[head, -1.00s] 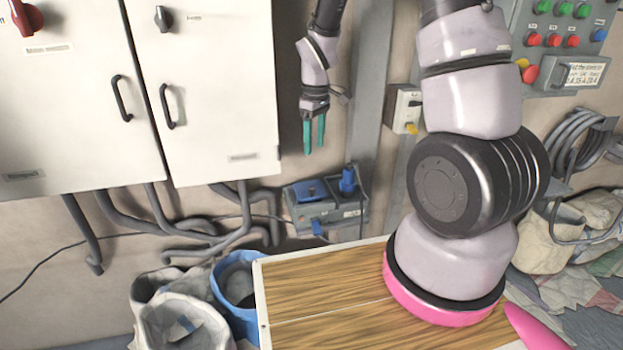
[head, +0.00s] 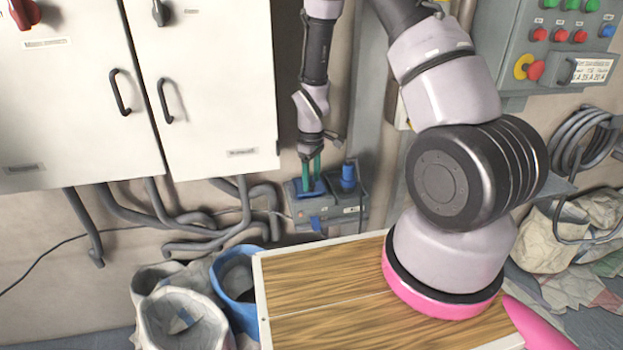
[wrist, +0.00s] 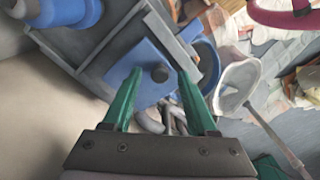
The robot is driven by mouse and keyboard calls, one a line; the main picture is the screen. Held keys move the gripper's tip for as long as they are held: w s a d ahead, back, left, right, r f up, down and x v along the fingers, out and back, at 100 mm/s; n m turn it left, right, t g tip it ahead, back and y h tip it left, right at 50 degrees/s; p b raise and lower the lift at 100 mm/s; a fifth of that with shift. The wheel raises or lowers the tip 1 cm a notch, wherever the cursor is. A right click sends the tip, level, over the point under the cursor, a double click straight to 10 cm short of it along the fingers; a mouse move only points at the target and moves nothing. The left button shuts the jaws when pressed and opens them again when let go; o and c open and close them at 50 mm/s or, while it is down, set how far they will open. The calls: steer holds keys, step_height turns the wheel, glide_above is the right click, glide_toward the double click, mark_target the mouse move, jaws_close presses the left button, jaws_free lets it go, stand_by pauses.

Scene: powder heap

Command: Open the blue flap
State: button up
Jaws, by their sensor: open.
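The blue flap (head: 317,188) lies on top of a grey socket box (head: 338,214) on the wall. My gripper (head: 311,176) points down at it with green fingers, which hide part of the flap. In the wrist view, the blue flap (wrist: 143,78) shows as a flat blue plate with a dark round knob. My open gripper (wrist: 152,88) has one finger on each side of the knob, with nothing clamped between them. The flap looks closed. I cannot tell whether the fingertips touch it.
A blue plug (head: 348,174) stands in the box just right of the flap. A white cabinet (head: 205,85) hangs to the left. A blue bucket (head: 226,292) and pale sacks (head: 180,318) stand below. A wooden board (head: 320,285) is in front.

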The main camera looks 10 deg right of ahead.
steer(key=shift+f, duration=0.1)
jaws_close()
stand_by(1.4)
